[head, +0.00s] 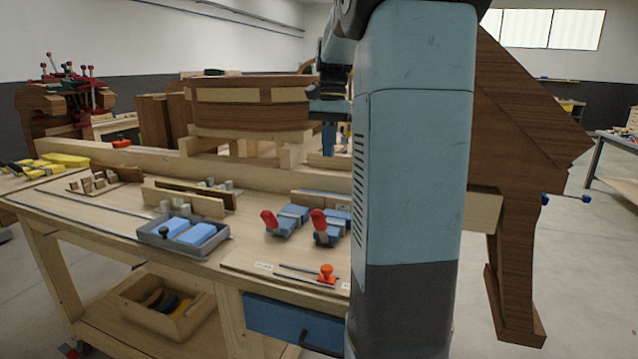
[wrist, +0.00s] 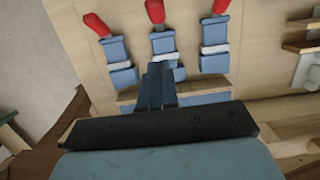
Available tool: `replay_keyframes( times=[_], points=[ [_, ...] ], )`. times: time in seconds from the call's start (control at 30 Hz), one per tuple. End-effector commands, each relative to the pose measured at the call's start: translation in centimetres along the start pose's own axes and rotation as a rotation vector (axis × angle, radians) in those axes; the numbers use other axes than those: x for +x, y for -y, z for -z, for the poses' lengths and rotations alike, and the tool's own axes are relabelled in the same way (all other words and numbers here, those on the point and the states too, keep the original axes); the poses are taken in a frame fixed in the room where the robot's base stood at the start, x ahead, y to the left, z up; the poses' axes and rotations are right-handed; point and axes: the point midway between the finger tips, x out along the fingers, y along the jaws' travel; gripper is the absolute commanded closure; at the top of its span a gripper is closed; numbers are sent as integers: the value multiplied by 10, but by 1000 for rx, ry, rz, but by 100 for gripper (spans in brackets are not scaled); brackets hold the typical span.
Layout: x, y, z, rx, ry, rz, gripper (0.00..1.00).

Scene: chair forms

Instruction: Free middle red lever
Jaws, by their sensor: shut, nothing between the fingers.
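Three blue clamps with red levers stand in a row in the wrist view. The middle red lever (wrist: 155,11) points to the top edge, above its blue clamp body (wrist: 163,45). The left red lever (wrist: 96,24) and right red lever (wrist: 220,6) flank it. In the head view two levers show, the likely middle one (head: 319,224) and another (head: 268,220); my arm hides the third. My gripper (wrist: 157,70) is shut and empty. Its tips overlap the lower part of the middle clamp in the wrist view, apart from the lever; contact cannot be told.
A grey tray with blue blocks (head: 152,240) sits left of the clamps on the workbench (head: 100,218). An orange knob (head: 327,273) is near the front edge. A long wooden beam (head: 130,160) runs behind. Brown chair forms (head: 520,190) stand at right.

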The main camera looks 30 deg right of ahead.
Motion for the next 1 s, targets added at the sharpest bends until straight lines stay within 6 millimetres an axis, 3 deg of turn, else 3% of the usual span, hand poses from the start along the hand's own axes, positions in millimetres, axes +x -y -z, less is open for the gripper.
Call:
replay_keyframes(
  times=[0.17, 0.63, 0.8, 1.0],
  points=[
    [20, 0, -1, 0, 3, -1, 100],
    [102, 0, -1, 0, 3, -2, 100],
    [114, 0, -21, 0, 1, 0, 100],
    [121, 0, -31, -2, 0, 0, 100]
  ],
)
